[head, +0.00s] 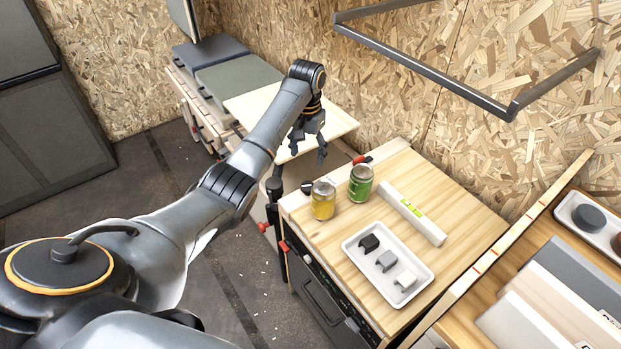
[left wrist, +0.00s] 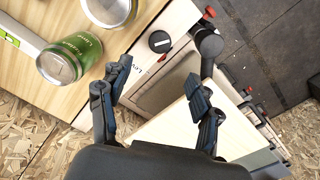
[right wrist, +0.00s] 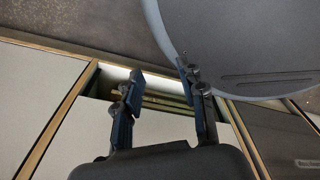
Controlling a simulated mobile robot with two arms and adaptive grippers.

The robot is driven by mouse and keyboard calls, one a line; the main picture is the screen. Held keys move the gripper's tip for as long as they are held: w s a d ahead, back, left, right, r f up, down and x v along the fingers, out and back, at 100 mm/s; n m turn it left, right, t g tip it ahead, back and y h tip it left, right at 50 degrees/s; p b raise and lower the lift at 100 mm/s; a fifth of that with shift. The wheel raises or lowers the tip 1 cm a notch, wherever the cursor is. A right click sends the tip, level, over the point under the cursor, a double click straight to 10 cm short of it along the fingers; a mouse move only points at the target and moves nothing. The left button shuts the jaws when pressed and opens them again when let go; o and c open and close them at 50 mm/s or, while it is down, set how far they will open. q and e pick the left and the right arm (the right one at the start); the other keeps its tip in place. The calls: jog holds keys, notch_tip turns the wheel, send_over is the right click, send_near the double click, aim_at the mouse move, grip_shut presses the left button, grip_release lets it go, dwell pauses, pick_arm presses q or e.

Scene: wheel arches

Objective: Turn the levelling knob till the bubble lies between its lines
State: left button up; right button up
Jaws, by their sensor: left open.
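The levelling knob (left wrist: 159,42) is a small black disc with a white mark, at the corner of the wooden counter by printed lettering; it also shows in the head view (head: 307,187). A white spirit level (head: 425,222) with a yellow-green vial (head: 412,208) lies on the counter. The bubble's place between the lines is too small to tell. My left gripper (head: 308,152) is open and empty beyond the knob, apart from it; its fingers also show in the left wrist view (left wrist: 148,92). My right gripper (right wrist: 160,75) is open and empty, away from the counter's knob.
A yellow can (head: 323,201) and a green can (head: 361,184) stand close to the knob. A white tray (head: 372,281) holds three small blocks. A dark metal rail (head: 430,66) juts from the chipboard wall.

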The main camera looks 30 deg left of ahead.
pick_arm(q)
send_over(308, 186)
notch_tip(308, 186, down, 6)
jog(key=shift+s, duration=0.1)
notch_tip(308, 186, down, 5)
jog(key=shift+b, duration=0.35)
jog(key=shift+f, duration=0.35)
jog(key=shift+c, duration=0.2)
jog(key=c, duration=1.1)
pick_arm(e)
jog(key=shift+s+a+f, duration=0.1)
jog(key=shift+s+f, duration=0.3)
jog(key=shift+s, duration=0.35)
